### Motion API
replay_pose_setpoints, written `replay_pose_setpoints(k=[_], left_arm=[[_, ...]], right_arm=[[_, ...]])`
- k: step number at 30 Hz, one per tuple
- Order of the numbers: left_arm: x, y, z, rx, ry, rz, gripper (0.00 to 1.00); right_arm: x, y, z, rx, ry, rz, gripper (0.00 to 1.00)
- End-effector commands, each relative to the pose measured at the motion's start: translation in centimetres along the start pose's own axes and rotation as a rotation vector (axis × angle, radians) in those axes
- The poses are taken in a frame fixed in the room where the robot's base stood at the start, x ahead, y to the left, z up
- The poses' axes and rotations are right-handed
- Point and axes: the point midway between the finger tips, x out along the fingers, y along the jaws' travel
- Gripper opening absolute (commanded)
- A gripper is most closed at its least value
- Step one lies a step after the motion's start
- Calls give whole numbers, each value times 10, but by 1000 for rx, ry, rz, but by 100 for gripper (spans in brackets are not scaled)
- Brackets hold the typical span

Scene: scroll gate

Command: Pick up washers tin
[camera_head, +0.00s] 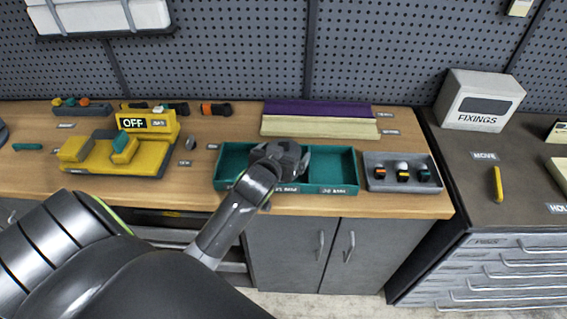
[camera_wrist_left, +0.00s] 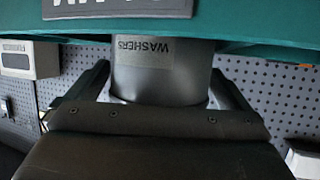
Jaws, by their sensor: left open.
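The washers tin (camera_wrist_left: 143,50) is a dark grey cylinder with an upside-down WASHERS label in the left wrist view. My left gripper (camera_wrist_left: 161,82) is open, with one finger on each side of the tin. I cannot tell whether the fingers touch it. In the head view my left gripper (camera_head: 279,160) is over the middle of the teal tray (camera_head: 338,190), and the tin cannot be clearly told apart from the dark gripper there. The teal tray also shows along the top of the left wrist view (camera_wrist_left: 240,28). My right gripper is not in view.
A grey tray (camera_head: 424,186) with several small items stands to the right of the teal tray. A yellow OFF device (camera_head: 150,160) stands to the left. Purple (camera_head: 315,109) and cream (camera_head: 320,126) strips lie behind. A FIXINGS box (camera_head: 480,100) stands on the right cabinet.

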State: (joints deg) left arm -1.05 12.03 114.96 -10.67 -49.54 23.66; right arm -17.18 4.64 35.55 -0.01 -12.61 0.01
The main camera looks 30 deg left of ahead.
Motion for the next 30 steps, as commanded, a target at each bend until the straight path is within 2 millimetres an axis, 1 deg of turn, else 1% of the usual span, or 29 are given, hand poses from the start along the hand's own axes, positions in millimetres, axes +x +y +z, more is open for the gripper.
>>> replay_pose_setpoints(k=[1, 2, 9, 17, 20, 23, 30], left_arm=[[0, 0, 0, 0, 0, 0, 96], [0, 0, 0, 0, 0, 0, 92], [0, 0, 0, 0, -1, 0, 61], [-1, 0, -1, 0, 0, 0, 60], [-2, 0, -6, 1, 1, 0, 60], [-8, 0, -20, 1, 5, 1, 60], [-26, 0, -64, 2, 7, 1, 60]], right_arm=[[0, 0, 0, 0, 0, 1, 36], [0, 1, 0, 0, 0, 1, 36], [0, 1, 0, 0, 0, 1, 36], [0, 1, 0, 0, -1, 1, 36], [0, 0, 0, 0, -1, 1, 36], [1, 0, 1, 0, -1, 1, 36], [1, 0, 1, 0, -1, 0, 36]])
